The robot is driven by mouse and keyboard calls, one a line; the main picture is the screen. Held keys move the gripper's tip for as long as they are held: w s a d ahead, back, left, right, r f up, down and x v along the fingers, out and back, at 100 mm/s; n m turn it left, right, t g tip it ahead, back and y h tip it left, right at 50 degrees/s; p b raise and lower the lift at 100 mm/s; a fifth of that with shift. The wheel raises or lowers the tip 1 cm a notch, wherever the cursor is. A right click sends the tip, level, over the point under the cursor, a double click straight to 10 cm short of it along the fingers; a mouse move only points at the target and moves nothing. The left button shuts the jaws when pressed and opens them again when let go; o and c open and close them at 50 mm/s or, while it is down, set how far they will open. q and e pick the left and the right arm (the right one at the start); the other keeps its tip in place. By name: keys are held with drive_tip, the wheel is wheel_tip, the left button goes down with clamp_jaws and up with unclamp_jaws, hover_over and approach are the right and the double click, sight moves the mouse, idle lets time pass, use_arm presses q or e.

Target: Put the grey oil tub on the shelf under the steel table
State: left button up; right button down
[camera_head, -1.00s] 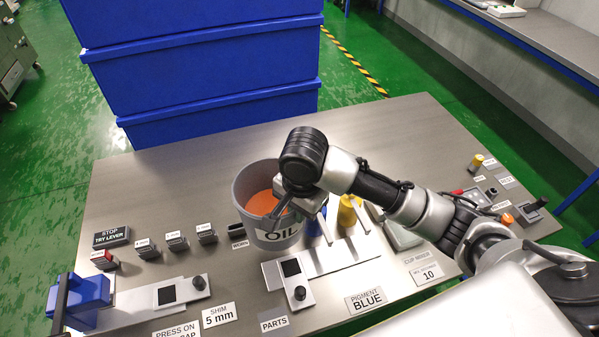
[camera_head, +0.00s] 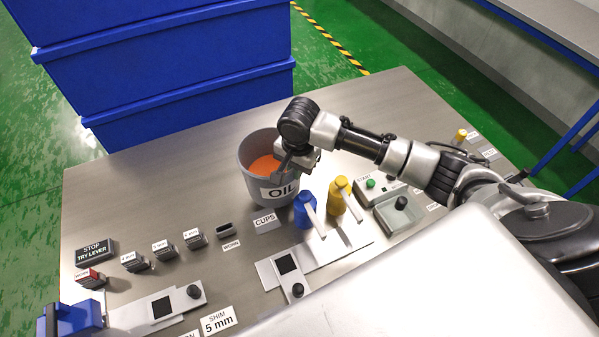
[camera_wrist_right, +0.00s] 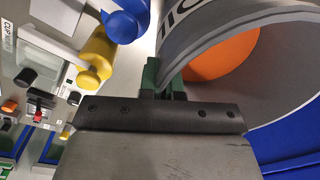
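The grey oil tub (camera_head: 257,185), marked OIL, has orange contents and is upright at the middle of the steel table (camera_head: 160,185). In the head view my right gripper (camera_head: 286,168) is at the tub's right rim. In the right wrist view its green fingertips (camera_wrist_right: 165,76) are close together on the wall of the tub (camera_wrist_right: 285,22), so it looks shut on the rim. I cannot tell whether the tub's base touches the tabletop. The shelf under the table is hidden.
Blue and yellow bottles (camera_head: 304,212) (camera_head: 338,196) stand close to the tub's right. A CUPS label (camera_head: 266,222) and small labelled blocks (camera_head: 165,250) lie in front and left. Stacked blue crates (camera_head: 165,60) stand behind the table. The tabletop's back left is bare.

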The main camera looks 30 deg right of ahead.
sight(299, 183)
drive_tip(key=shift+w+d+f, duration=0.45)
drive_tip(key=shift+w+d, duration=0.25)
drive_tip(key=shift+d+f, duration=0.1)
drive_tip(key=shift+f, duration=0.1)
wheel_tip(299, 183, down, 3)
drive_tip(key=shift+f+p, duration=0.1)
drive_tip(key=shift+p, duration=0.5)
use_arm(q)
drive_tip(key=shift+w+r, duration=0.25)
drive_tip(key=shift+r, duration=0.5)
use_arm(e)
drive_tip(key=shift+f, duration=0.4)
use_arm(q)
drive_tip(key=shift+s, duration=0.1)
use_arm(e)
drive_tip(key=c, duration=1.3)
unclamp_jaws()
drive_tip(key=shift+s+f, duration=0.1)
drive_tip(key=shift+c, duration=0.2)
